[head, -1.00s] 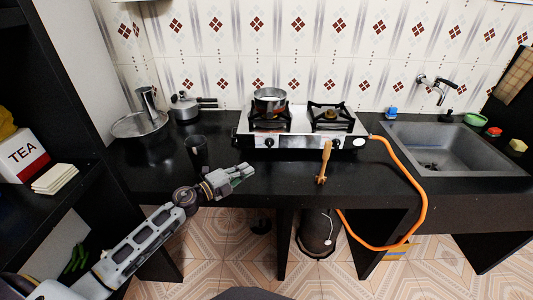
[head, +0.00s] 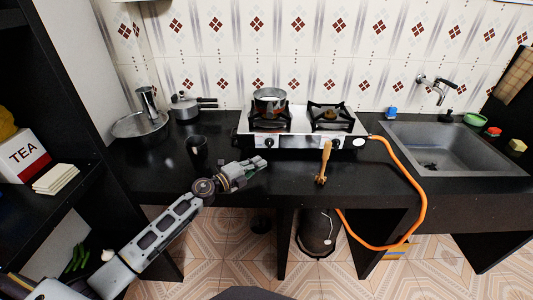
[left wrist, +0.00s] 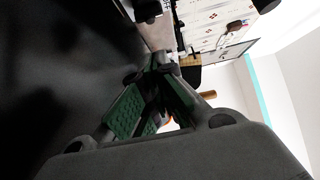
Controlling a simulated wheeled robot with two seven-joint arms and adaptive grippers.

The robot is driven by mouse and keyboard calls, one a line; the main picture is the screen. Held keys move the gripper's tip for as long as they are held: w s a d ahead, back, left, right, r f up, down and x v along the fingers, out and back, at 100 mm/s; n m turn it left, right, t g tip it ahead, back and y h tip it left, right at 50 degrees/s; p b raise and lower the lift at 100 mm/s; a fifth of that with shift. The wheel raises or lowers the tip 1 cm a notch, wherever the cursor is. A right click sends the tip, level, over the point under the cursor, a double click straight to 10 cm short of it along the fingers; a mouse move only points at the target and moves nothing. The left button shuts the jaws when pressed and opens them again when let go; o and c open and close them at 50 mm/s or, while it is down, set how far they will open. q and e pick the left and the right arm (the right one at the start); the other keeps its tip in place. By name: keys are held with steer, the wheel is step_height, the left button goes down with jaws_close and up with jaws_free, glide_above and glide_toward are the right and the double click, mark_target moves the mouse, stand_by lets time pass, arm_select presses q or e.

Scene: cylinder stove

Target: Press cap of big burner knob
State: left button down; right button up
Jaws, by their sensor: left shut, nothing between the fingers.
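The two-burner stove (head: 312,143) stands at the back of the black counter, with knobs on its silver front. I cannot tell by markings which serves the big burner. My left gripper (head: 261,163) is shut and empty, in front of and slightly below the left knob, apart from it. In the left wrist view its green-padded fingers (left wrist: 158,68) come together at the tips. Dark rounded parts show at the top there, too unclear to name. My right gripper is out of view.
A pot (head: 269,100) sits on the left burner. A black cup (head: 197,150) is left of my gripper. An orange hose (head: 418,185) curves down at the right, before the sink (head: 455,145).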

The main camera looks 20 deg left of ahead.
mark_target(269, 146)
arm_select(q)
steer(key=shift+x, duration=2.1)
steer(key=shift+w+a, duration=0.15)
steer(key=shift+w, duration=0.2)
steer(key=shift+w+a+b, duration=0.25)
steer(key=shift+w+b, duration=0.25)
steer(key=shift+w, duration=0.95)
steer(key=shift+a, duration=0.1)
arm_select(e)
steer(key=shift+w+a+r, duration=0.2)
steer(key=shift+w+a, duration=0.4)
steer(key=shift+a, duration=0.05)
arm_select(q)
steer(key=shift+w, duration=0.15)
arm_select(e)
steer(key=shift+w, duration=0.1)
